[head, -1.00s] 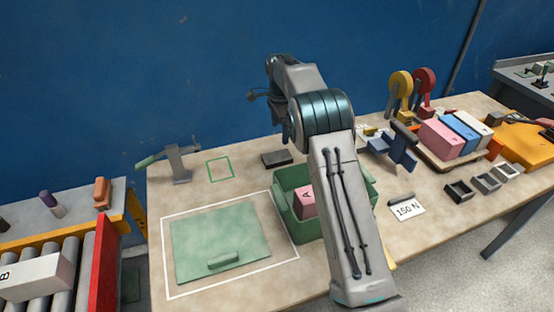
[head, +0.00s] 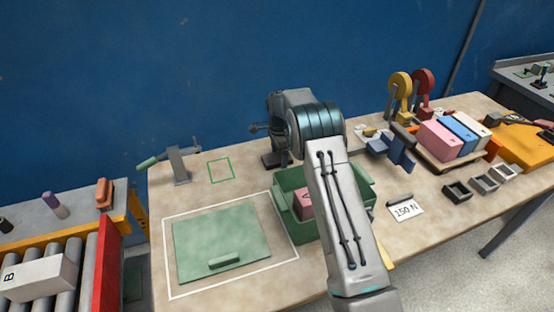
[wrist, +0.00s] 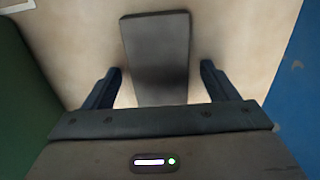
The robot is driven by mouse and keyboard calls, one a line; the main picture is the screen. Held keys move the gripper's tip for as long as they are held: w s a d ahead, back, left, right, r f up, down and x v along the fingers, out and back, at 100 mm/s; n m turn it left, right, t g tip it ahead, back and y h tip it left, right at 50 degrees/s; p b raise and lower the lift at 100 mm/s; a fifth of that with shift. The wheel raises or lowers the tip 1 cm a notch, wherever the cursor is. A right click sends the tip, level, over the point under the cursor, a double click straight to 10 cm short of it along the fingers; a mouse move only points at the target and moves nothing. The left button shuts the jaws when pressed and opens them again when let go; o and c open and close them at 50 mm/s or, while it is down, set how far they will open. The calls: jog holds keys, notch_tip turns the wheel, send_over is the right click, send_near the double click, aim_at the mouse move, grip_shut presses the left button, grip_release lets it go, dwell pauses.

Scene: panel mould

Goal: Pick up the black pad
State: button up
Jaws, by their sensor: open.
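The black pad (wrist: 157,50) is a flat dark rectangle lying on the bench, long side running away from my gripper in the wrist view. My gripper (wrist: 162,70) is open and empty. Its two fingers stand on either side of the pad in that view, with a gap on both sides and no visible contact. How far the fingertips are above the bench is hard to tell. In the head view my gripper hangs over the back of the bench behind the green bin (head: 288,226), and largely hides the pad.
The green bin holds a pink block (head: 303,203). A green panel (head: 222,240) lies inside a white outline. A clamp-like tool (head: 179,165) and an empty green square outline (head: 221,171) are to the left. The blue wall (wrist: 291,95) is close on the right in the wrist view.

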jog(key=shift+c, duration=0.3)
jog(key=c, duration=1)
jog(key=shift+r, duration=0.1)
jog(key=shift+c, duration=0.2)
